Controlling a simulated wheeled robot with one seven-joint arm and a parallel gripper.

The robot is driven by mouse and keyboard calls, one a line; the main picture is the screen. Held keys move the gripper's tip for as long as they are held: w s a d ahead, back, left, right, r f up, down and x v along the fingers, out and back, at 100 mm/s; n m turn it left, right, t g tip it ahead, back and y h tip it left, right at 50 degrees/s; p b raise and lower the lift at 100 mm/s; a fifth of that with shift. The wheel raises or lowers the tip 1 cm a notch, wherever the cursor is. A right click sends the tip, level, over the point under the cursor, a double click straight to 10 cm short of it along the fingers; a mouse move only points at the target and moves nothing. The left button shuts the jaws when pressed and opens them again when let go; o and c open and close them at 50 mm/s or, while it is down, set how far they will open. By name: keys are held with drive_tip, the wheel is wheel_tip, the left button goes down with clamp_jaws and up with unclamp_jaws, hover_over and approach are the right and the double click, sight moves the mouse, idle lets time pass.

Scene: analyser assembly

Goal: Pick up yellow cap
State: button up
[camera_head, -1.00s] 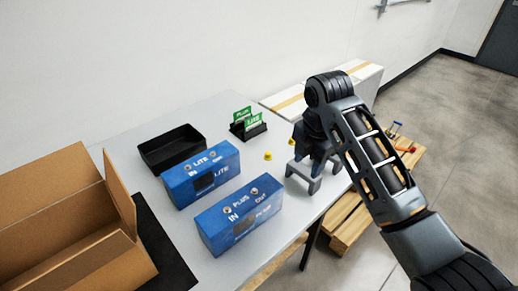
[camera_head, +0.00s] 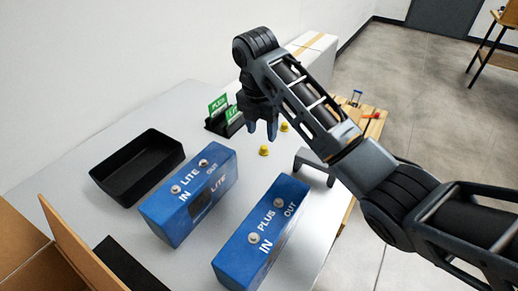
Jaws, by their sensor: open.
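Two small yellow caps lie on the grey table (camera_head: 203,97). The nearer yellow cap (camera_head: 264,151) is just below my gripper in the picture, and the farther yellow cap (camera_head: 284,127) is to the right of the fingers. My gripper (camera_head: 262,128) points down with its fingers apart and nothing between them. It appears to be above the table, close to both caps but not visibly touching either; its exact height is hard to tell.
A grey stand (camera_head: 315,160) is right of the caps. Blue LITE (camera_head: 186,207) and PLUS (camera_head: 262,235) boxes stand in front. A black tray (camera_head: 137,170) is left; a holder with green cards (camera_head: 222,121) is behind.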

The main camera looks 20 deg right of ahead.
sight(264, 147)
drive_tip(key=shift+w+d+f, duration=0.1)
drive_tip(key=shift+d+f, duration=0.05)
drive_tip(key=shift+f, duration=0.85)
drive_tip(key=shift+w+d+f, duration=0.1)
drive_tip(key=shift+d+f, duration=0.05)
drive_tip(key=shift+f, duration=0.85)
drive_tip(key=shift+d+f, duration=0.15)
drive_tip(key=shift+f, duration=0.85)
clamp_jaws()
